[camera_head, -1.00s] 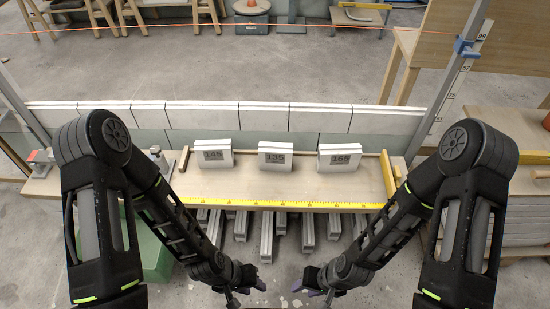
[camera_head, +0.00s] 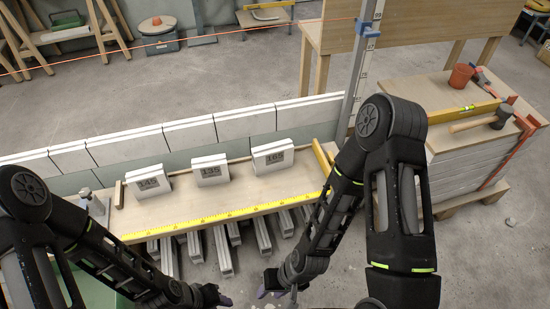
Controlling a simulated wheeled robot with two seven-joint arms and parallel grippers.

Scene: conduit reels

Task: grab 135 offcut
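The offcut marked 135 (camera_head: 211,170) is a pale block with a dark number on its face. It stands upright on the wooden bench (camera_head: 240,194), between the block marked 145 (camera_head: 149,182) on the left and the block marked 165 (camera_head: 272,157) on the right. My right gripper (camera_head: 269,291) is low at the bottom of the picture, in front of the bench and apart from the blocks. My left gripper (camera_head: 222,300) is at the bottom edge, left of the right one. Both look empty. Their fingers are small and partly cut off, so their opening is unclear.
A yellow tape measure (camera_head: 228,217) runs along the bench's front edge. Several grey conduit lengths (camera_head: 222,250) lie under it. A low white block wall (camera_head: 190,131) stands behind. At right, a pallet stack (camera_head: 465,158) carries a mallet (camera_head: 482,122) and a red cup (camera_head: 461,76).

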